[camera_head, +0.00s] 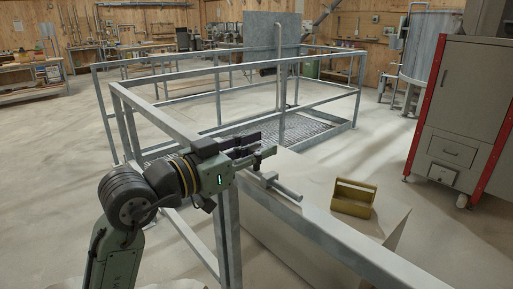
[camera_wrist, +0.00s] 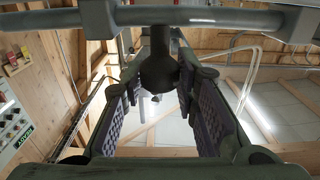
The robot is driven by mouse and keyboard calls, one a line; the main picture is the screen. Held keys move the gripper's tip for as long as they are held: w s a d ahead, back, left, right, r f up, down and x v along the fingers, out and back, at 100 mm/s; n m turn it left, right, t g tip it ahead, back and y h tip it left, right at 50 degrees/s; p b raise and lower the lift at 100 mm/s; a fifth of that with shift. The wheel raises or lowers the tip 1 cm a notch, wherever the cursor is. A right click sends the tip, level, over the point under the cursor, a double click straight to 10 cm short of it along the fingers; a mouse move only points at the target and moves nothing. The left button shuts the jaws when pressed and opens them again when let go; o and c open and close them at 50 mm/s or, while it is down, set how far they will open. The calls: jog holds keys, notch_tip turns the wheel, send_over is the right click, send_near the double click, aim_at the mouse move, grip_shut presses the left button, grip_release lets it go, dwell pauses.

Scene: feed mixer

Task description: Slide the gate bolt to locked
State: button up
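The gate bolt (camera_head: 283,190) is a grey metal rod lying along the top rail of the railing in the head view. In the wrist view the bolt rod (camera_wrist: 220,18) crosses the top of the picture, held in grey brackets. A dark rounded knob (camera_wrist: 160,73) projects from the rod toward the wrist camera. My gripper (camera_head: 260,147) is at the knob, beside the rail. In the wrist view its two ridged fingers (camera_wrist: 161,85) stand apart, one on each side of the knob. Narrow gaps seem to show; contact cannot be made out.
A grey metal railing (camera_head: 340,232) surrounds a floor grate (camera_head: 305,126). A yellow-olive open box (camera_head: 354,198) sits right of the bolt. A red-edged grey cabinet (camera_head: 460,112) stands at the right. The floor left of my arm is clear.

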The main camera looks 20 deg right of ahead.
grip_shut()
dwell(0.4)
jog(key=shift+w+a+r+b, duration=0.15)
jog(key=shift+w+a, duration=0.15)
jog(key=shift+w, duration=0.55)
jog(key=shift+w+a+f+b, duration=0.1)
jog(key=shift+w+a+b, duration=0.2)
jog(key=shift+w, duration=0.55)
jog(key=shift+w+a+r+b, duration=0.1)
jog(key=shift+w+a, duration=0.25)
jog(key=shift+w, duration=0.5)
jog(key=shift+o, duration=1.4)
grip_release()
jog(key=shift+w, duration=0.1)
jog(key=shift+o, duration=1.1)
jog(key=v, duration=1.2)
